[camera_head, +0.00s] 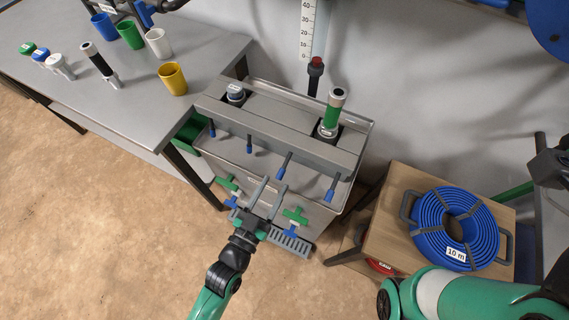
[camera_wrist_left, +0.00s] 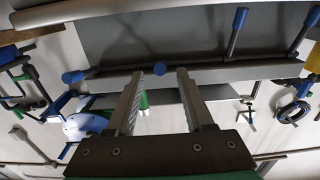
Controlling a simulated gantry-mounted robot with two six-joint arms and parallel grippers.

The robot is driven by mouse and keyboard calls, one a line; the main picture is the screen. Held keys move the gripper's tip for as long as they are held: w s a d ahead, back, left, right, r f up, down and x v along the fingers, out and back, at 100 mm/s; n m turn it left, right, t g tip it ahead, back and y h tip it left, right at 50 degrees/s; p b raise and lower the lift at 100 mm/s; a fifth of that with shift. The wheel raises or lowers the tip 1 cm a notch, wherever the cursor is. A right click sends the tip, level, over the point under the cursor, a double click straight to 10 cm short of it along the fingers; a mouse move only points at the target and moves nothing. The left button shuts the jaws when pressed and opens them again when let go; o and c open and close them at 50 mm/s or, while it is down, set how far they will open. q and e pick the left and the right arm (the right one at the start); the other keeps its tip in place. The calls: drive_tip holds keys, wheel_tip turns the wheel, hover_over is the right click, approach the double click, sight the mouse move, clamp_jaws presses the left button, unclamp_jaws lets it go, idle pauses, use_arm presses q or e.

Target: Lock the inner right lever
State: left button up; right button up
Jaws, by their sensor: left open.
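The manifold's front bar (camera_head: 275,135) carries a row of blue-ended levers. The inner right lever (camera_head: 283,165) sticks out toward the front, as does the outer right lever (camera_head: 333,187). The inner left lever (camera_head: 249,144) and outer left lever (camera_head: 212,130) hang down. My left gripper (camera_head: 274,183) is open and empty, its fingertips just in front of the inner right lever. In the left wrist view, which looks upside down, that lever's blue end (camera_wrist_left: 160,69) appears end-on between the open fingers (camera_wrist_left: 158,80); contact cannot be told. My right gripper is out of view.
Green and blue fittings (camera_head: 295,215) sit beside the left gripper, with a grey grate (camera_head: 290,242) below. A wooden stand (camera_head: 400,180) with a coiled blue hose (camera_head: 430,215) is at the right. Cups, including a yellow one (camera_head: 172,78), stand on the left table.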

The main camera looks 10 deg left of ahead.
sight(283, 169)
use_arm(q)
drive_tip(key=b+x, duration=0.1)
drive_tip(key=x, duration=0.6)
drive_tip(key=shift+f+b, duration=0.1)
drive_tip(key=shift+b, duration=0.2)
drive_tip(key=shift+w+d, duration=0.1)
drive_tip(key=shift+w, duration=0.35)
clamp_jaws()
idle(0.5)
